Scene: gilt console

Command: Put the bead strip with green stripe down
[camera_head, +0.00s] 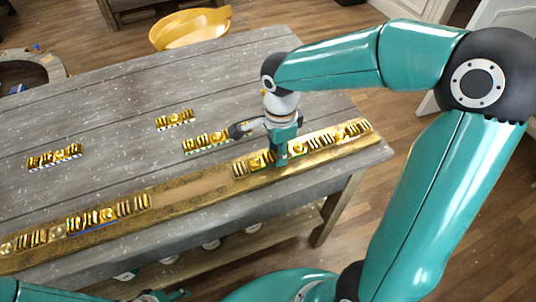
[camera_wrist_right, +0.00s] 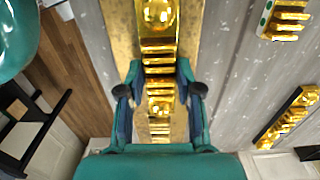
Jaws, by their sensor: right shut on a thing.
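My right gripper (camera_head: 283,150) points down over the right part of the long gilt rail (camera_head: 190,190) at the table's front edge. In the right wrist view its fingers (camera_wrist_right: 160,95) are shut on a gold bead strip (camera_wrist_right: 159,70), lined up along the rail. I cannot tell if the held strip touches the rail, and its side stripe is hidden. Another gold strip (camera_head: 207,141) with green marks on its pale side lies on the table behind the gripper; it also shows in the wrist view (camera_wrist_right: 287,18). My left gripper (camera_head: 165,296) shows only partly at the bottom edge.
More gold strips lie on the grey table (camera_head: 110,110): one at left (camera_head: 55,157) and one at the back (camera_head: 175,120). A blue-striped strip (camera_head: 108,215) sits on the rail's left part. The rail's middle is bare. A yellow bowl (camera_head: 190,28) is beyond the table.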

